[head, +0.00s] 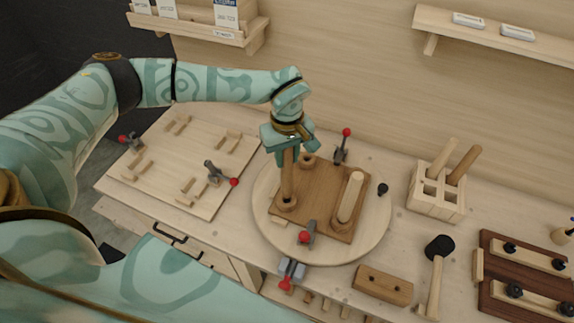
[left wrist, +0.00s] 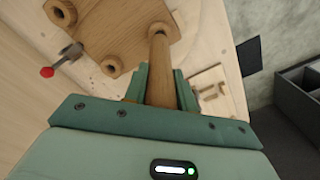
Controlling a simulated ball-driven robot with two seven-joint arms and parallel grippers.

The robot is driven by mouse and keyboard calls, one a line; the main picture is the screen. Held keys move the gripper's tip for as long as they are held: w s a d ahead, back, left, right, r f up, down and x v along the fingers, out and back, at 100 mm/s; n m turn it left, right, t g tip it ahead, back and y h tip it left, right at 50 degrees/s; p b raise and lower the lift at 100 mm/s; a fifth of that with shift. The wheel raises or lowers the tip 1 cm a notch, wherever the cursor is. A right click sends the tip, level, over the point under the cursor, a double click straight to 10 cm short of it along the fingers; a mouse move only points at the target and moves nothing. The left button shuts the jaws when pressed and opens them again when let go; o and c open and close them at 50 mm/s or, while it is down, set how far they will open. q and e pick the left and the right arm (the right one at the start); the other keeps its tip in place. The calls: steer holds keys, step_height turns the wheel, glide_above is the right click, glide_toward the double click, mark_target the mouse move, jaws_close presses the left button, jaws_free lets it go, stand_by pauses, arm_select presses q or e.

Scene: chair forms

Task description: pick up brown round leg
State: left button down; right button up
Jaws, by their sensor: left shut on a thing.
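My left gripper (head: 289,152) comes down from above and is shut on the brown round leg (head: 288,185). The leg stands upright, its lower end at a ring-shaped socket on the front left corner of the brown seat board (head: 318,199). Whether it is seated in the socket cannot be told. In the left wrist view the leg (left wrist: 162,75) lies between the two fingers (left wrist: 160,88) and reaches the board (left wrist: 115,25). A paler round leg (head: 351,197) stands at the board's front right corner. My right gripper is not in view.
The board lies on a round pale turntable (head: 375,232) with red-knobbed clamps (head: 308,234) close by. A pale fixture panel (head: 160,172) is at left. A block holding dowels (head: 437,197), a mallet (head: 437,260) and a brown block (head: 383,285) are at right.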

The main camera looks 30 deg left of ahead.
arm_select(q)
steer(key=s+d+r+b, duration=0.3)
steer(key=s+r, duration=0.6)
steer(key=s, duration=0.4)
steer(key=shift+s+d+r, duration=0.2)
steer(key=shift+s+r, duration=0.1)
steer(key=shift+r, duration=0.05)
